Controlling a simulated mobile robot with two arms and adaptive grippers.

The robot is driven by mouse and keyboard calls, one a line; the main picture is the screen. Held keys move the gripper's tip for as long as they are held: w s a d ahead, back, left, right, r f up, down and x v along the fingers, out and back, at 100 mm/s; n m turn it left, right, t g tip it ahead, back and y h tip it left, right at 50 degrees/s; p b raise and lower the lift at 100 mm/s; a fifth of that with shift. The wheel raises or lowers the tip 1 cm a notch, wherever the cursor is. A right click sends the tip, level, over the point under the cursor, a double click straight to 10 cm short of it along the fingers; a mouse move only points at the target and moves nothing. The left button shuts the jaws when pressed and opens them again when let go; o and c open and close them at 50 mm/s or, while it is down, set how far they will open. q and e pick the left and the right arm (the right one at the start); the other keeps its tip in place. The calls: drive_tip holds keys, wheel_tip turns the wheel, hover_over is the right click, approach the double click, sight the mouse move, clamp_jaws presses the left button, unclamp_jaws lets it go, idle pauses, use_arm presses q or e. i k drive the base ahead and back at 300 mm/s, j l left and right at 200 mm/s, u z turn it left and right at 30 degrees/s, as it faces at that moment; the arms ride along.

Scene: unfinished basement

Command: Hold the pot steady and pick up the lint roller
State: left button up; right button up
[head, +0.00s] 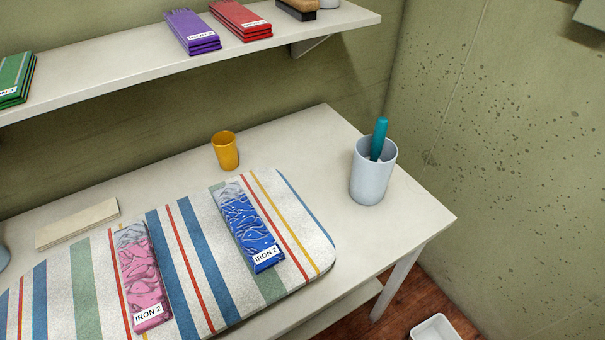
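A pale grey-blue pot (371,177) stands upright near the right end of the white table. A teal handle (379,138) sticks up out of the pot and leans against its inside. It looks like the lint roller's handle; its lower part is hidden in the pot. Neither of my grippers shows in the head view.
A yellow cup (225,151) stands left of the pot. A striped pad (190,235) bears pink (143,280) and blue (245,225) folded cloths labelled IRON 2. A shelf (110,68) with folded cloths and a brush overhangs the back. A white bin (435,328) is on the floor.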

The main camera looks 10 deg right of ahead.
sight(381, 125)
drive_tip(key=k+l+u, duration=0.25)
drive_tip(key=u, duration=0.15)
drive_tip(key=k+l+u, duration=0.2)
drive_tip(key=u, duration=0.2)
drive_tip(key=k+u, duration=0.4)
drive_tip(key=k, duration=0.35)
